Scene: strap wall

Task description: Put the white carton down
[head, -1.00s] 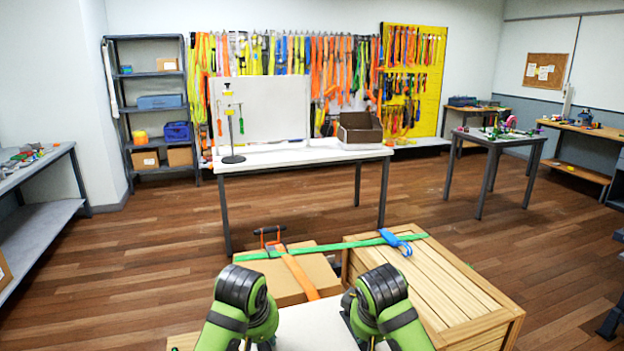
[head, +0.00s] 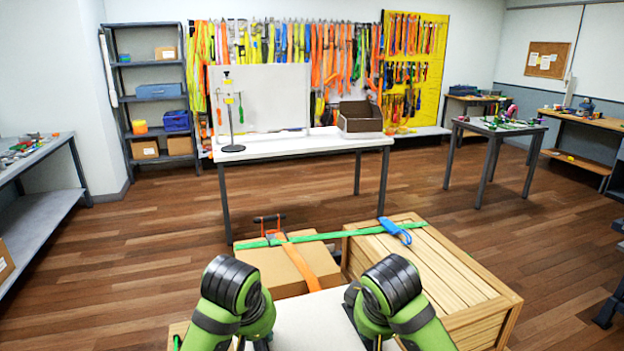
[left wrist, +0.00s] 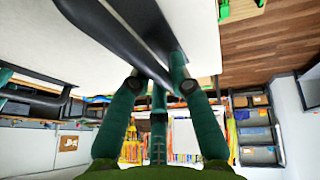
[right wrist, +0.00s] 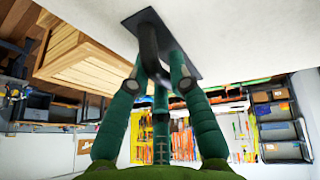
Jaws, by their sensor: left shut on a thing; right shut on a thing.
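The white carton (head: 312,322) is at the bottom of the head view, between my two arms, and only part of its top shows. Its pale face fills the upper part of the left wrist view (left wrist: 50,35) and the right wrist view (right wrist: 240,40). My left gripper (left wrist: 160,82) is shut on a dark handle fixed to the carton. My right gripper (right wrist: 160,82) is shut on another dark handle on a dark plate. In the head view my arms hide the fingers. I cannot tell whether the carton touches anything beneath it.
A brown carton (head: 268,268) with orange and green straps and a slatted wooden crate (head: 440,270) stand just beyond the white carton. A white table (head: 290,148) with an open box (head: 360,118) stands farther back.

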